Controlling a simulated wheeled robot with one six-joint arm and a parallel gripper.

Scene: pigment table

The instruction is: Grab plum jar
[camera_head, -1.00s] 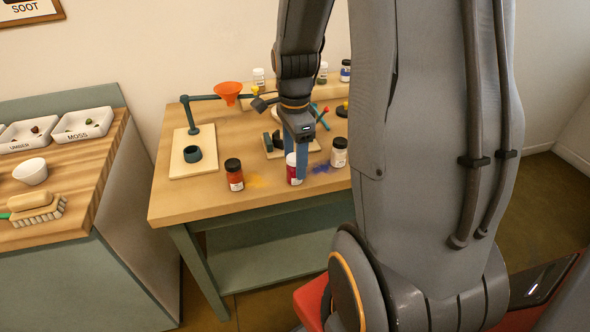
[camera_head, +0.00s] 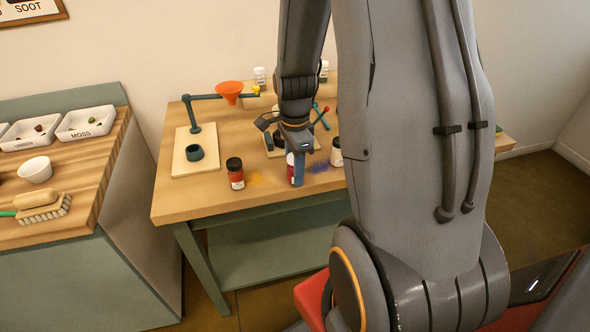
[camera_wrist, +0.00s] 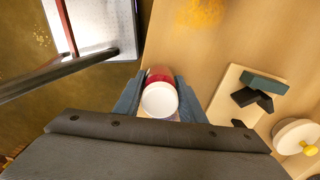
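The plum jar (camera_head: 290,165) has a white lid and a dark red body. It stands near the front of the table and is partly hidden by my gripper (camera_head: 297,170), which reaches down to it. In the wrist view the jar (camera_wrist: 160,97) is between the two blue fingers of my gripper (camera_wrist: 161,85), lid towards the camera. The fingers lie close along both its sides. I cannot tell whether they press on it or stand slightly apart.
A black-lidded red jar (camera_head: 235,173) stands to the left and a pale jar (camera_head: 336,152) to the right, close by. A funnel stand (camera_head: 194,118) is at the back left. A small board with dark blocks (camera_wrist: 235,95) shows right of the jar in the wrist view.

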